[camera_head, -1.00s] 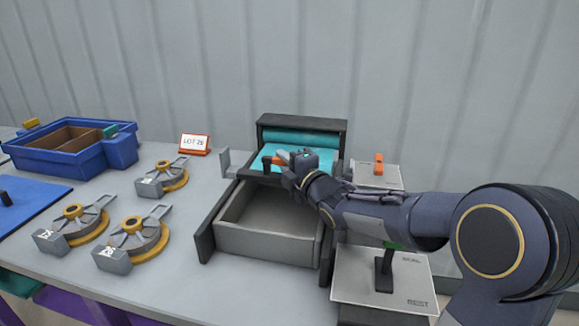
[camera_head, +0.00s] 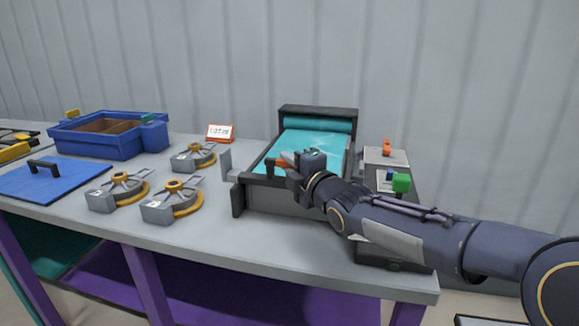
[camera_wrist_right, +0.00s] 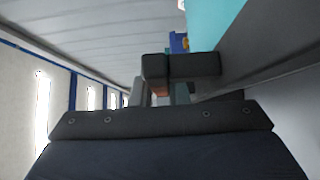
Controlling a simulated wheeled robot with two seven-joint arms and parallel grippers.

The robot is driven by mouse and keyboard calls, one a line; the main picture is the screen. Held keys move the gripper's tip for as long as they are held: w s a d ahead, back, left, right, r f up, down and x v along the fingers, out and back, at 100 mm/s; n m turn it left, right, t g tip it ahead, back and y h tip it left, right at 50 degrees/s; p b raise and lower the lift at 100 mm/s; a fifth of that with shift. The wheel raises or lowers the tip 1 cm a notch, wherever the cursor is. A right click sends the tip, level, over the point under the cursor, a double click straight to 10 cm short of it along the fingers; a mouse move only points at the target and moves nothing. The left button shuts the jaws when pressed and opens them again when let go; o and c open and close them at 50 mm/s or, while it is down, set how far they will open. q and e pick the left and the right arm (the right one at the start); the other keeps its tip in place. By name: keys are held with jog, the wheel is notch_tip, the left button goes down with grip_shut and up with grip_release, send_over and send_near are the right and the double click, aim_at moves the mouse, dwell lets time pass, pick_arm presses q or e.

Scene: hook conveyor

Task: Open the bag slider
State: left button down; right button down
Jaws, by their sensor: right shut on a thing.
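The bag slider is a dark frame with a teal sheet (camera_head: 314,147) over the grey box (camera_head: 290,201) on the table. Its handle (camera_head: 281,163), orange with a dark end, is at the near left edge of the sheet. My right gripper (camera_head: 291,166) is shut on the handle, reaching in from the right; its fingers partly hide it. In the right wrist view, an orange bit (camera_wrist_right: 161,94) shows at the fingers below dark blocks, with the teal sheet (camera_wrist_right: 213,16) at upper right. My left gripper is not in view.
Several grey and yellow hook pieces (camera_head: 172,199) stand left of the slider. A blue bin (camera_head: 95,142), a blue board (camera_head: 45,178) and a LOT sign (camera_head: 220,133) are further left or behind.

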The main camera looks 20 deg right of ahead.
jog(key=c, duration=1.4)
grip_release()
jog(key=s+d, duration=0.1)
jog(key=s, duration=0.6)
jog(key=shift+s, duration=0.35)
